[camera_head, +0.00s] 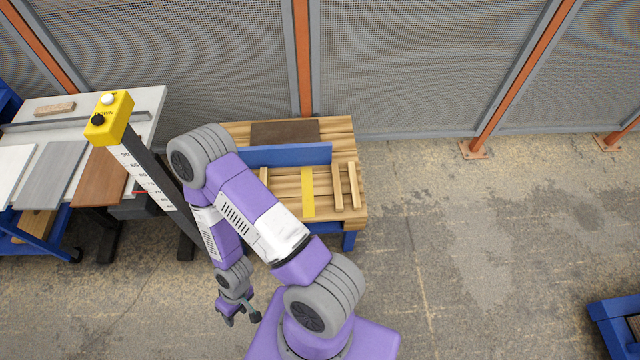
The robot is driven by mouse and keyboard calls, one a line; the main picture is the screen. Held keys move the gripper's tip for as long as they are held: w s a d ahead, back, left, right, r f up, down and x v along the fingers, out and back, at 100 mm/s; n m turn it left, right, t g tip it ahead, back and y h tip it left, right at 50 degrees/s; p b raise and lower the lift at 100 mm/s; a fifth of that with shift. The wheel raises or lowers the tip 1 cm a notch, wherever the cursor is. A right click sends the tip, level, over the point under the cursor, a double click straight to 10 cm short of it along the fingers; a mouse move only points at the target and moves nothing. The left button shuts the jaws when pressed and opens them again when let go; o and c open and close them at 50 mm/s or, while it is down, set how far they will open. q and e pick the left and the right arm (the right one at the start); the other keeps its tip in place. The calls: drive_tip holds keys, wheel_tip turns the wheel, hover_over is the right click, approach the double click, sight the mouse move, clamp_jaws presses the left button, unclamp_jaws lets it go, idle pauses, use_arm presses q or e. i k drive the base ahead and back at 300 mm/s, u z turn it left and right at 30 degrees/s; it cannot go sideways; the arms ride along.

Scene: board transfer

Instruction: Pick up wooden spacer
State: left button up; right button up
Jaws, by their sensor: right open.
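Two light wooden spacers lie side by side on the right part of a wooden-topped table, one (338,187) just left of the other (354,185). A similar light wooden strip (263,175) lies further left, partly hidden behind my right arm. My right gripper (239,318) hangs low over the floor, in front of the table and to its left. It is open and empty, apart from the spacers. My left gripper is not in view.
The wooden table (345,130) carries a blue upright fence (285,154), a dark brown board (285,132) and a yellow strip (308,192). A yellow button box (108,118) stands left, before a bench (140,100) with boards.

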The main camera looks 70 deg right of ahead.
sight(337, 194)
drive_tip(key=i, duration=0.75)
drive_tip(key=z, duration=3.2)
drive_tip(key=i, duration=0.5)
drive_tip(key=u, duration=0.05)
drive_tip(key=k, duration=1)
drive_tip(key=z, duration=0.55)
drive_tip(key=i, duration=1.25)
drive_tip(key=u, duration=2)
